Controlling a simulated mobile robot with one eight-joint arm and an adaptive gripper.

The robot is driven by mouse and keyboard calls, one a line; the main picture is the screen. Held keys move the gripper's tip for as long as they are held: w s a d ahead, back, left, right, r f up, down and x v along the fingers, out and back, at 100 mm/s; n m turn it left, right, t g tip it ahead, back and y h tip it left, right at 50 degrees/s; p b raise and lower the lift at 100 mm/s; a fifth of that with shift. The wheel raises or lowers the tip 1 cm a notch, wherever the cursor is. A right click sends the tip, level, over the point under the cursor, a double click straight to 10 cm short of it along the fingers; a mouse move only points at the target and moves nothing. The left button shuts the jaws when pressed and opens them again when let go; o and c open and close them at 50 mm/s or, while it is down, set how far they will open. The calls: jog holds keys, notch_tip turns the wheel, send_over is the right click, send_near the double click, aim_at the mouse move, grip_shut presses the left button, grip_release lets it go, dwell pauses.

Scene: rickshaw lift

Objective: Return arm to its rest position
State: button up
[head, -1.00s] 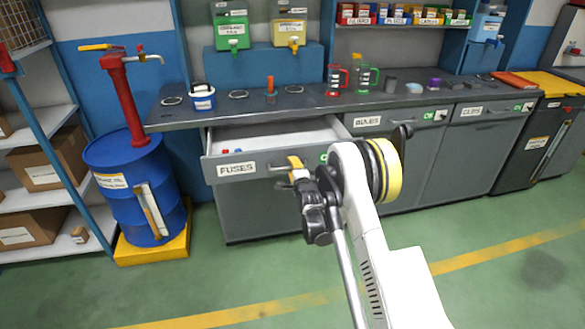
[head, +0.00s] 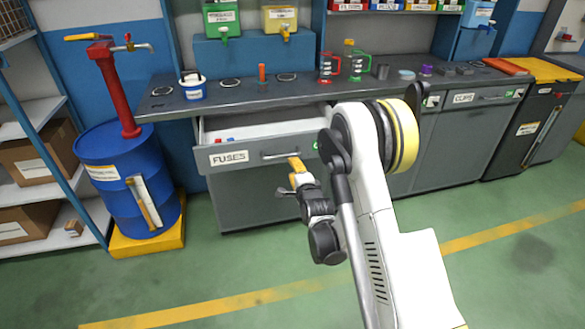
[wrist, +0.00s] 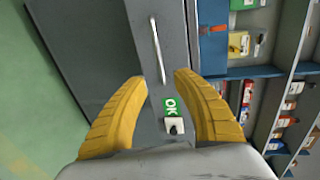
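My arm reaches forward from the lower right in the head view, with its elbow bent. My gripper (head: 295,172) has yellow fingers and hangs in front of the fuses drawer. In the wrist view its two fingers (wrist: 160,80) stand apart with nothing between them. The grey fuses drawer (head: 222,157) is pulled out, with small red and blue items inside at its left. Its bar handle (head: 281,154) shows just beyond the fingers in the head view. A green OK label (wrist: 169,104) shows between the fingers in the wrist view.
A blue drum (head: 122,170) with a red pump (head: 115,90) stands on a yellow base at the left. The bench top (head: 300,90) holds a blue-white tub, measuring jugs and small items. Shelves (head: 45,110) stand far left. The green floor before the bench is clear.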

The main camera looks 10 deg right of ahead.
jog(key=s+a+r+n+g, duration=0.1)
jog(key=s+r+n+g, duration=0.3)
jog(key=s+r+n, duration=0.8)
jog(key=s+r+n+g, duration=0.2)
jog(key=s+n, duration=0.1)
jog(key=s, duration=1.1)
jog(key=s+r+n+g, duration=0.2)
jog(key=s+n, duration=0.1)
jog(key=s, duration=1.1)
jog(key=shift+a+g, duration=0.2)
jog(key=shift+g, duration=0.1)
